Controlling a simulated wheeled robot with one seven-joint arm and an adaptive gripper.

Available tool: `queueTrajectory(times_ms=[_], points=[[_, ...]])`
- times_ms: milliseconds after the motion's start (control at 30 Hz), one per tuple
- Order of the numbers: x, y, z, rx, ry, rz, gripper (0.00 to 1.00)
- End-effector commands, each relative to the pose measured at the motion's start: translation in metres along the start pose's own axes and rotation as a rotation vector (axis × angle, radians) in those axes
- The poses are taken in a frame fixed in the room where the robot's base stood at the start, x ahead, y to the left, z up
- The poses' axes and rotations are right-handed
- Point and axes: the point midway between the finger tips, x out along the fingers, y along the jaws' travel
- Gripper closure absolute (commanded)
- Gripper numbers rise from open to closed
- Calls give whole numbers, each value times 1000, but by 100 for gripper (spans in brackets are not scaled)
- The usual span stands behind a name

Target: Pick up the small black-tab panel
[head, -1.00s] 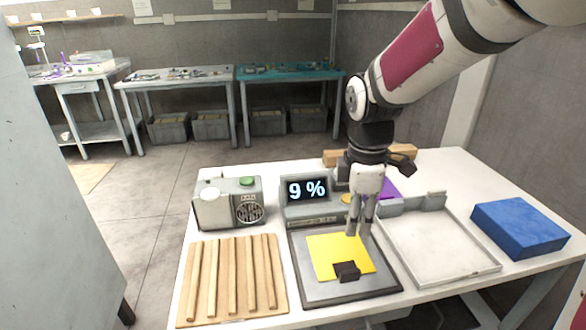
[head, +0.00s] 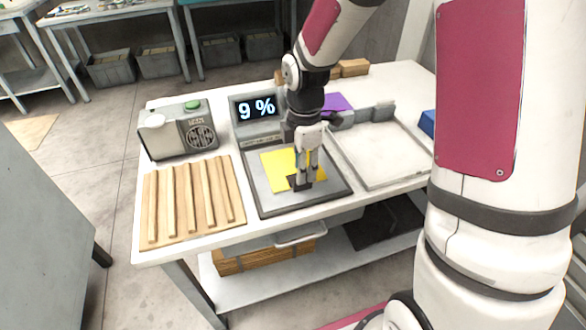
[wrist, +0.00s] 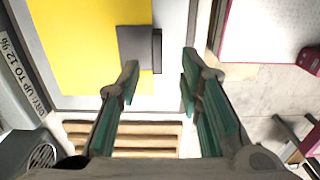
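The yellow panel (head: 272,160) with its black tab (head: 294,184) lies flat on the grey plate of the device showing "9 %". My gripper (head: 306,182) points down at the tab end of the panel and partly hides it. In the wrist view the yellow panel (wrist: 85,45) and black tab (wrist: 138,46) lie beyond the fingertips. My gripper (wrist: 159,68) is open with nothing between its fingers. The tab is ahead of the left fingertip, left of the middle of the gap. I cannot tell whether a finger touches it.
A slatted wooden rack (head: 190,200) lies left of the plate, with a grey box with a green button (head: 180,130) behind it. A white tray (head: 385,160) is at the right. A purple piece (head: 337,102) and a wooden block (head: 354,67) lie behind.

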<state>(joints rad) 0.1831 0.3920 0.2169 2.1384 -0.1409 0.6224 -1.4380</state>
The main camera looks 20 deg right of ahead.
Motion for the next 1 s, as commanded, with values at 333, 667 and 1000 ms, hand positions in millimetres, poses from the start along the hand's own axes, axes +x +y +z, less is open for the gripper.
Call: queueTrajectory(times_ms=[333,667,1000], points=[[45,2,-4,-1,0,-4,67],[50,3,-4,0,0,-1,69],[50,3,-4,0,0,-1,100]])
